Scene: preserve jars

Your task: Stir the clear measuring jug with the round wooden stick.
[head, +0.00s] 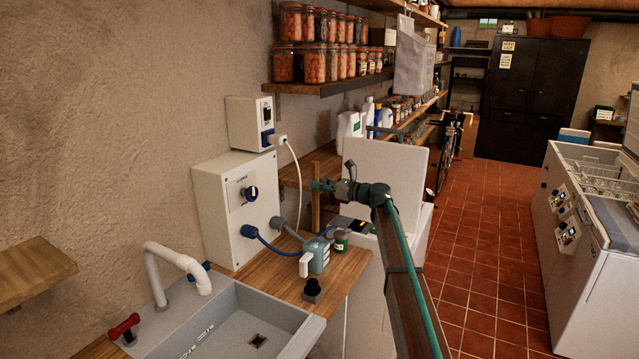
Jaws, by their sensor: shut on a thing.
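The measuring jug (319,254) stands on the wooden counter near its right end. It looks pale blue-grey, with a light handle towards the front left. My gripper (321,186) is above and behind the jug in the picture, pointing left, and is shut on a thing. A brown upright piece (316,211), which looks like the wooden stick, shows just below the fingertips and above the jug. Its lower end is hard to make out, and I cannot tell whether it reaches into the jug.
A small jar (341,240) and a black-topped item (312,288) stand close to the jug. A grey sink (225,325) is at the front left. A white wall box (235,208) with hoses is behind. A white open-lidded appliance (385,165) is right of the counter.

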